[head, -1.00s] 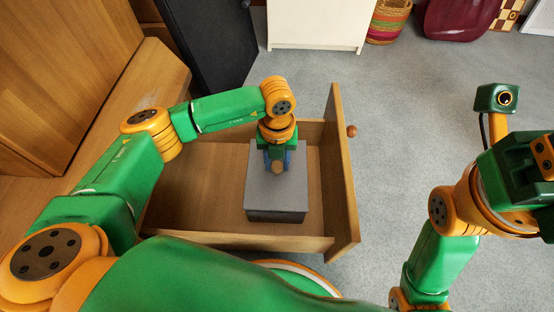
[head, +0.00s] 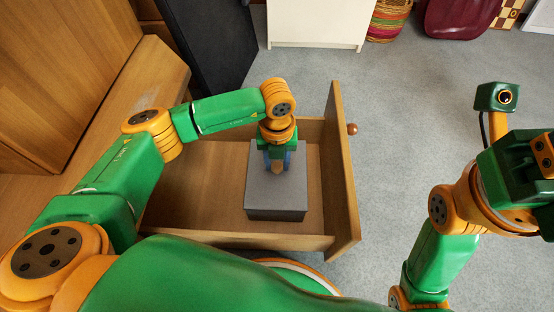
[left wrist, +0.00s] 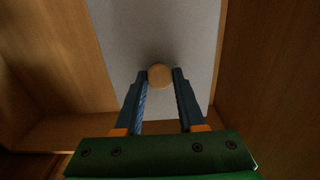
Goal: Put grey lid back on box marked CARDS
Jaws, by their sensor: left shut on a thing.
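The grey lid (head: 287,185) is a flat rectangle with a small round wooden knob (left wrist: 160,76). In the head view it is over a grey box (head: 277,216) inside the open drawer, and hides the box's inside. I cannot tell whether the lid is fully seated. No CARDS marking is visible. My left gripper (head: 276,166) points down over the lid, its blue fingers shut on the knob. In the left wrist view, the fingertips (left wrist: 160,78) are on both sides of the knob. My right arm is at the right edge; its fingers cannot be made out.
The wooden drawer (head: 190,190) has free floor left of the box. Its front panel (head: 343,175), with a round knob (head: 352,129), is close on the right. A wooden cabinet (head: 70,80) stands at left. Carpet is clear to the right of the drawer.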

